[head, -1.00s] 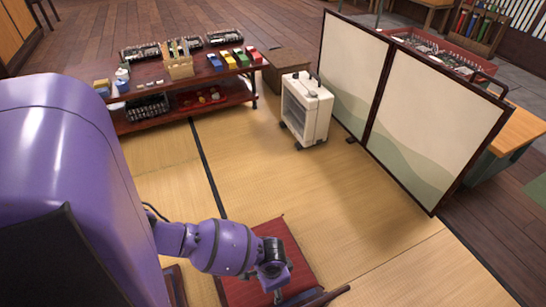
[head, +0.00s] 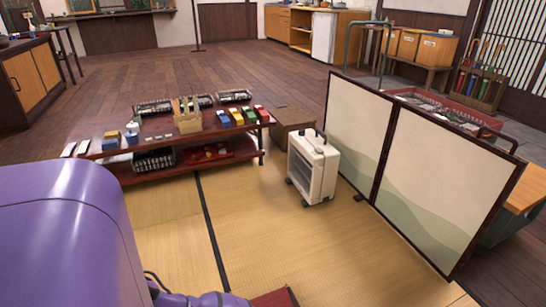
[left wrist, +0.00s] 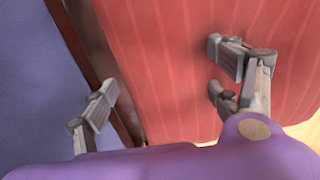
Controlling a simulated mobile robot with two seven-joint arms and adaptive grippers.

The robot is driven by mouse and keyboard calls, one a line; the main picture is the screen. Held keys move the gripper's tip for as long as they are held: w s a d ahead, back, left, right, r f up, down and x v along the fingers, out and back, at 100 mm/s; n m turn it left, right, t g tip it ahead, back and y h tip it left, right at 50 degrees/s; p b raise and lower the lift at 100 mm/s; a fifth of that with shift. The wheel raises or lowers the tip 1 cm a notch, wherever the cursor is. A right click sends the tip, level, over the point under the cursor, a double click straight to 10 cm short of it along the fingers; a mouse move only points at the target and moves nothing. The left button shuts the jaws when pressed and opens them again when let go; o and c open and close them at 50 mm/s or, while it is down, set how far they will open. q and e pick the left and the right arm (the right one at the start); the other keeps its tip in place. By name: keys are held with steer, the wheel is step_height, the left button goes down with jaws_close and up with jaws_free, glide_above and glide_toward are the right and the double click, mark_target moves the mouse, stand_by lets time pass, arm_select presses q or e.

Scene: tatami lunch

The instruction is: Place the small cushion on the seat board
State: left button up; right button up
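A red striped cushion-like surface (left wrist: 165,50) fills the middle and right of the left wrist view. Its corner shows at the bottom edge of the head view (head: 272,299). A dark wooden rail (left wrist: 100,55) runs along its left side, and a plain dark blue surface (left wrist: 40,70) lies beyond the rail. I cannot tell which of these is the small cushion or the seat board. My left gripper (left wrist: 163,84) is open, its fingers wide apart over the red surface and rail, with nothing visibly held. My right gripper is not in view.
A low red-brown table (head: 95,155) with boxes and trays stands at the back left. A white wheeled heater (head: 313,168) stands on the tatami (head: 260,235). A folding screen (head: 425,190) borders the right. The middle of the tatami is clear.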

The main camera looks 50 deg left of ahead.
arm_select(q)
steer(key=shift+r, duration=0.1)
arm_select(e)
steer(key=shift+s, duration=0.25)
arm_select(q)
step_height(320, 180, up, 8)
steer(key=p, duration=0.4)
step_height(320, 180, up, 4)
steer(key=shift+r+p, duration=0.1)
steer(key=shift+p, duration=1.05)
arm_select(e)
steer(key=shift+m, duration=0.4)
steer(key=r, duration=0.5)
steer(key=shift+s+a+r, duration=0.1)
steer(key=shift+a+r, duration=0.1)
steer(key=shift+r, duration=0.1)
